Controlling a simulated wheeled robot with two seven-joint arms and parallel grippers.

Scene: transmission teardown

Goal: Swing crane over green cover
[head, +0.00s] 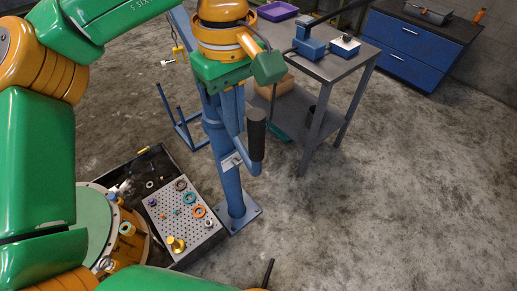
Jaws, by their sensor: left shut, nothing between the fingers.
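The blue crane has an upright post (229,180) on a floor plate in the middle of the head view. Its boom (182,28) reaches toward the upper left, with a small hook (168,62) hanging near it. A black handle (257,135) stands on a blue bracket beside the post. My left gripper (236,90) is shut and empty, close to the post and the top of the handle; contact cannot be told. The green cover (96,212) lies on the orange-brown housing at the lower left, partly hidden by my arm. The hook is apart from the cover. My right gripper is not seen.
A grey perforated tray (183,232) with rings and small parts sits beside the housing, in a dark bin (118,170). A grey table (338,68) with blue tools stands behind the crane. A blue cabinet (408,45) is at the back right. The right floor is clear.

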